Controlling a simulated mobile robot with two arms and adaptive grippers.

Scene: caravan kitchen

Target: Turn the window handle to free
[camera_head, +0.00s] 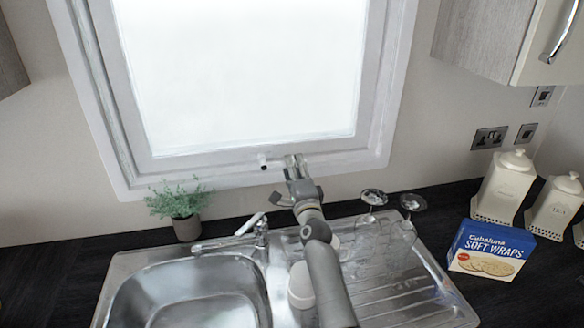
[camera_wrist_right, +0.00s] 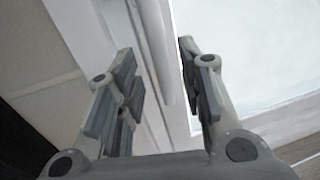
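The window handle (camera_head: 263,161) is a small pale lever at the middle of the window's lower frame in the head view. My right gripper (camera_head: 293,162) is just to its right, in front of the lower frame. In the right wrist view a pale, round-ended bar, seemingly the handle (camera_wrist_right: 155,50), extends down from the top edge towards the gap between the fingers of my right gripper (camera_wrist_right: 165,85). The fingers are wide apart and hold nothing; I see no contact with the bar. My left gripper is not in view.
The window frame (camera_head: 385,90) surrounds bright glass. Below are a tap (camera_head: 260,232), a sink (camera_head: 190,290), a potted plant (camera_head: 180,205) and upturned glasses (camera_head: 372,198) near my right arm. A soft wraps box (camera_head: 490,248) and canisters (camera_head: 505,185) stand at right.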

